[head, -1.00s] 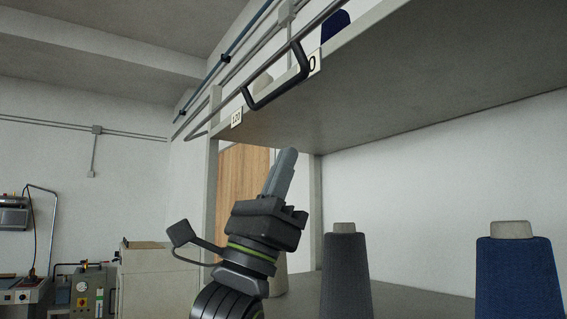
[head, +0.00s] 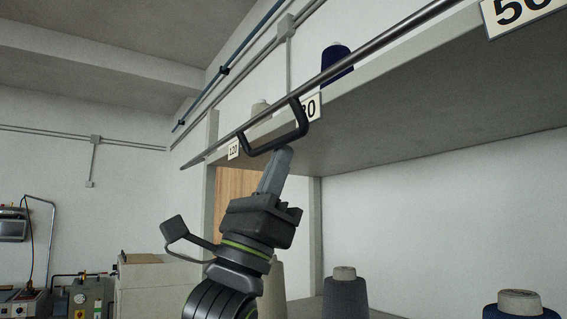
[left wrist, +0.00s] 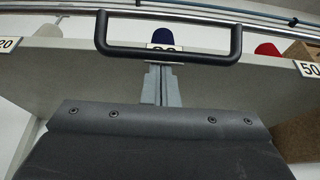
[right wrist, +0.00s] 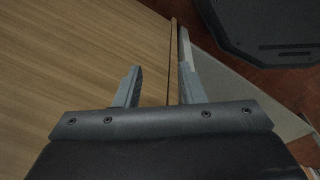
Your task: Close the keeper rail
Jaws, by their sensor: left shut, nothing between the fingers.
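The keeper rail (head: 345,75) is a long metal bar along the front of the upper shelf, with a black U-shaped handle (head: 277,147) hanging from it. The handle also shows large in the left wrist view (left wrist: 170,55), across the top middle. My left gripper (head: 283,152) is shut and empty, pointing up, its tips just under the handle's lower bar. The left wrist view shows the tips (left wrist: 161,70) just below that bar; I cannot tell whether they touch. My right gripper (right wrist: 157,75) is open and empty, over a wooden surface, away from the rail.
The upper shelf (head: 430,85) carries number labels and thread cones, including a blue one (head: 337,62). Cones stand lower down, a grey one (head: 345,296) and a blue one (head: 517,306). A shelf post (head: 209,190) stands left of my left gripper. Equipment (head: 85,298) stands at the far left.

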